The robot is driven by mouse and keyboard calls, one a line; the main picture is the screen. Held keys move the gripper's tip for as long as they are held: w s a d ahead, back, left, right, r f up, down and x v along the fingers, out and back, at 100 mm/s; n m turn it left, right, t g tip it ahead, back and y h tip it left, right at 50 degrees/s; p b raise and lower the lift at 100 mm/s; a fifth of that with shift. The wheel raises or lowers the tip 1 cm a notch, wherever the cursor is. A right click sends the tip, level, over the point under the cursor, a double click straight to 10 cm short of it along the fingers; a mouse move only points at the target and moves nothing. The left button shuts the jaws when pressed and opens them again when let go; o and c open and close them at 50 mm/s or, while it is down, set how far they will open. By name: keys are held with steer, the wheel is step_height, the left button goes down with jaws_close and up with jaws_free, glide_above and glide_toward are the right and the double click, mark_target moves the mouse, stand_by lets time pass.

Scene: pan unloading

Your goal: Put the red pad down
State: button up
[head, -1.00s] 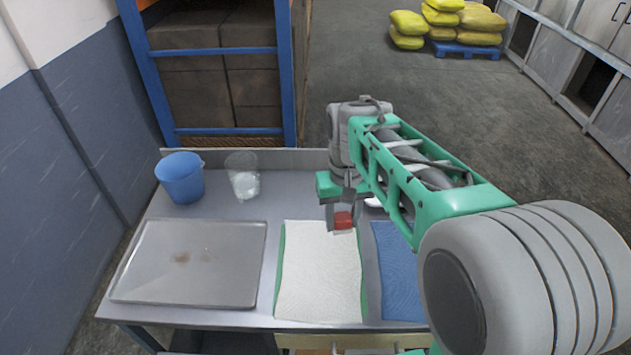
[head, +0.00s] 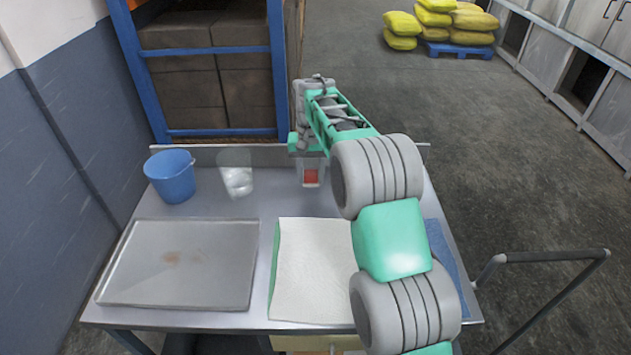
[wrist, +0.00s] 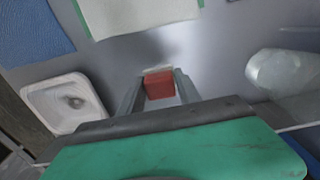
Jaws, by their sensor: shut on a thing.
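The red pad (head: 311,176) is a small red block with a pale underside. My gripper (head: 311,182) is shut on it, near the back of the metal table, behind the white cloth. In the wrist view the red pad (wrist: 159,85) sits between the two fingers of my gripper (wrist: 158,90). A grey table surface shows beyond it. I cannot tell for sure whether the pad touches the table.
A metal tray (head: 130,285) lies at the left. A blue bucket (head: 170,178) and a clear cup (head: 236,176) stand behind it. A white cloth (head: 305,270) and a blue cloth (head: 447,262) lie in front. A white dish (wrist: 40,98) shows in the wrist view.

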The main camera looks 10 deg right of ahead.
mark_target(315, 194)
steer(key=f, duration=0.1)
steer(key=w+d+f, duration=0.1)
steer(key=w+f, duration=0.1)
steer(key=shift+w+d+f+p, duration=0.15)
steer(key=shift+d+f+p, duration=0.05)
steer(key=shift+d+p, duration=0.2)
step_height(315, 194, down, 3)
steer(key=shift+w+f+p, duration=0.1)
steer(key=shift+f+p, duration=0.05)
steer(key=shift+p, duration=0.6)
steer(key=shift+f, duration=0.15)
steer(key=o, duration=1.3)
step_height(315, 194, up, 12)
steer(key=r+b, duration=0.1)
steer(key=b, duration=0.2)
steer(key=s+r+t, duration=0.2)
steer(key=s+r, duration=0.5)
steer(key=s, duration=0.4)
steer(key=s+f, duration=0.2)
steer(key=s, duration=0.5)
steer(key=s+f+n+t, duration=0.1)
steer(key=s+f, duration=0.1)
steer(key=s, duration=0.5)
steer(key=s+f+n+t, duration=0.1)
steer(key=s+f, duration=0.1)
steer(key=s, duration=0.6)
steer(key=shift+a+f, duration=0.1)
steer(key=shift+f, duration=0.2)
